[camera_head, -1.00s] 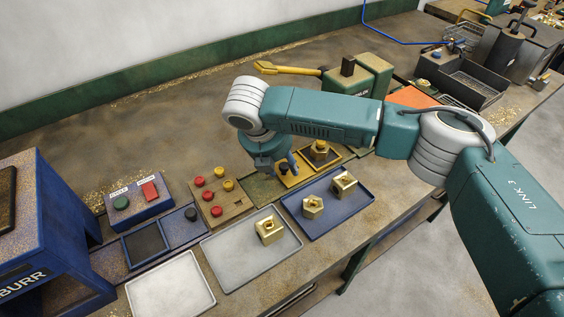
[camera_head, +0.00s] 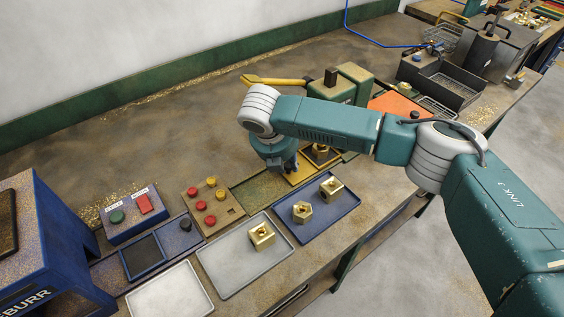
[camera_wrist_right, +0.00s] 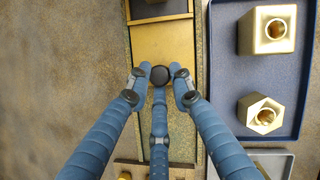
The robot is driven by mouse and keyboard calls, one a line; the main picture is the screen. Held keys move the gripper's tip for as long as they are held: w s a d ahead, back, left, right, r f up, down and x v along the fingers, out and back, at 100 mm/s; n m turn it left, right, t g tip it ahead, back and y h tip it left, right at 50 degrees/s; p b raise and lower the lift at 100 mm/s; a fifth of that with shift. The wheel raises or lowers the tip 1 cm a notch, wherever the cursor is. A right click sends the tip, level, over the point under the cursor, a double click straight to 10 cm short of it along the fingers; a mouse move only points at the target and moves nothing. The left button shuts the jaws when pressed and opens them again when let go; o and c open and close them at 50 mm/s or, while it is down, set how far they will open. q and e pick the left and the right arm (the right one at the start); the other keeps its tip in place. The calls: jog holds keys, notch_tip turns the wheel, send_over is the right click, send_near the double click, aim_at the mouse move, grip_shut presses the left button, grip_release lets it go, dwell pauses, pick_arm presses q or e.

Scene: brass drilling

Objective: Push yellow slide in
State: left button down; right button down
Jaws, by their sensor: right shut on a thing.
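The yellow slide (camera_head: 299,176) lies in a long green channel (camera_head: 258,190) behind the blue tray. In the right wrist view its plate (camera_wrist_right: 162,45) fills the channel's width, with a black round knob (camera_wrist_right: 159,75) at its near end. My right gripper (camera_wrist_right: 160,80) points down with its blue fingers closed around the knob. In the head view the gripper (camera_head: 283,164) hides the knob. My left gripper is not in view.
Brass parts stand on the blue tray (camera_head: 346,209) and grey tray (camera_head: 230,267). A board with red and yellow knobs (camera_head: 189,196) is left of the channel. A green machine with a yellow handle (camera_head: 273,81) stands behind the slide.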

jog(key=c, duration=1.6)
grip_release()
jog(key=shift+w+d+r, duration=0.1)
jog(key=shift+w+d, duration=0.1)
jog(key=shift+d, duration=0.1)
jog(key=shift+o, duration=0.3)
jog(key=shift+d, duration=0.1)
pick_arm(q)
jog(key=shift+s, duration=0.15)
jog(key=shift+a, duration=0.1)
pick_arm(e)
jog(key=v, duration=1.2)
